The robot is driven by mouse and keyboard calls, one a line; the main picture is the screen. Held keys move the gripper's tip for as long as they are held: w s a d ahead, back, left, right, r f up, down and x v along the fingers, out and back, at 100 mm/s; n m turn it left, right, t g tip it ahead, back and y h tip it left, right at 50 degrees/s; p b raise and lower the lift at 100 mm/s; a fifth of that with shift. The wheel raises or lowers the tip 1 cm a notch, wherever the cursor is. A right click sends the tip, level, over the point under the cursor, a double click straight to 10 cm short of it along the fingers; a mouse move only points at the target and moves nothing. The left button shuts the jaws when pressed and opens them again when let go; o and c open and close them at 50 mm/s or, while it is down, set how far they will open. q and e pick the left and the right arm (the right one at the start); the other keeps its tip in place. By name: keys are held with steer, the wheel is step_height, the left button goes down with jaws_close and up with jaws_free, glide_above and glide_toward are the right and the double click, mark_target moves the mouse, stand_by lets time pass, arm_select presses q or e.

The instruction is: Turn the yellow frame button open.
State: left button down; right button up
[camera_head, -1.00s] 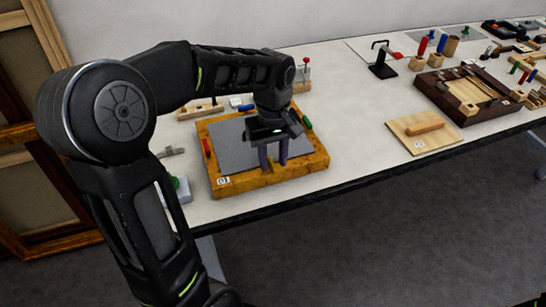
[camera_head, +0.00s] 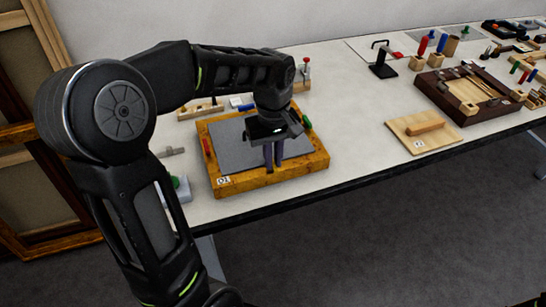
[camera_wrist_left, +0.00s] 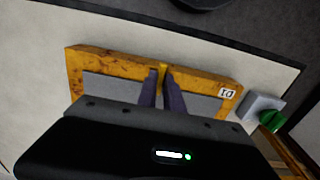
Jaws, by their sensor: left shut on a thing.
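The golden wooden frame (camera_head: 230,186) with a grey panel (camera_head: 233,153) and a "01"-like label lies on the table. My left gripper (camera_head: 273,163) points down at its front edge, fingers closed together. In the left wrist view my left gripper (camera_wrist_left: 163,72) is shut on the yellow button (camera_wrist_left: 163,66), of which only a small bit shows between the fingertips. How the button is turned is hidden. A red button (camera_head: 207,147) sits on the frame's left side and a green one (camera_head: 307,122) on its right. My right gripper is not in view.
A grey block with a green knob (camera_head: 176,185) stands left of the frame, and it also shows in the wrist view (camera_wrist_left: 262,110). A light board with a wooden handle (camera_head: 424,133) and a dark tray (camera_head: 440,97) lie to the right. Bare table lies between.

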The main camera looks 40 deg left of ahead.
arm_select(q)
steer(key=shift+m, duration=0.5)
steer(key=m, duration=0.3)
steer(key=shift+m, duration=0.3)
steer(key=m, duration=0.4)
steer(key=shift+m, duration=0.3)
steer(key=m, duration=0.4)
steer(key=shift+p, duration=0.35)
steer(key=m, duration=0.4)
steer(key=shift+m, duration=0.3)
steer(key=c, duration=1.5)
jaws_free()
